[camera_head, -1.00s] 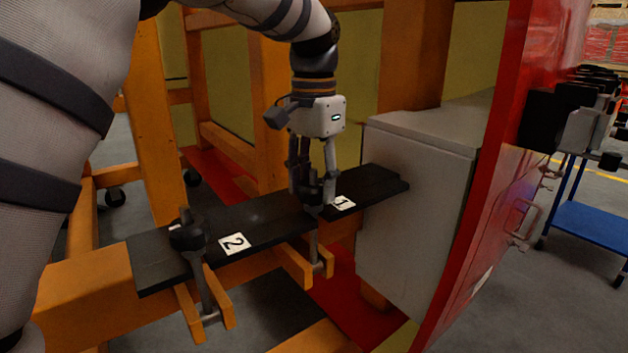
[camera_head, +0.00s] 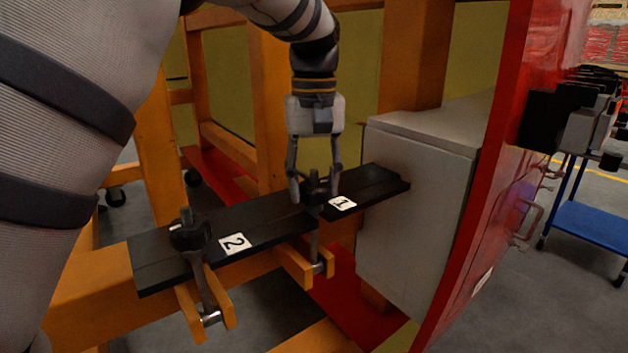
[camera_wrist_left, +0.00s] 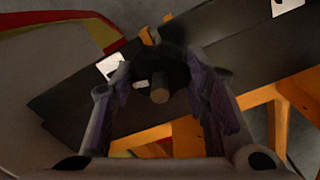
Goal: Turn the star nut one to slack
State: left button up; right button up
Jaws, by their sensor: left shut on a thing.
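The star nut one (camera_head: 317,186) is a black knob on a bolt beside the white label marked 1 (camera_head: 342,203), on the black plate. My left gripper (camera_head: 316,194) points down over it and is shut on it, a finger on either side. In the left wrist view the dark nut (camera_wrist_left: 172,75) with its round bolt end (camera_wrist_left: 159,95) sits between the two fingers. The nut is partly hidden by the fingers in the head view. My right gripper is not in view.
A second star nut (camera_head: 190,234) stands by the label marked 2 (camera_head: 234,243) on the black plate (camera_head: 270,212). A grey box (camera_head: 415,200) and a red panel (camera_head: 490,190) stand close on the right. Orange beams (camera_head: 275,100) rise behind.

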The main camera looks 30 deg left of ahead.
pick_arm(q)
jog(key=shift+n, duration=1.5)
jog(key=o, duration=1.1)
jog(key=shift+o, duration=0.2)
notch_tip(320, 180, up, 12)
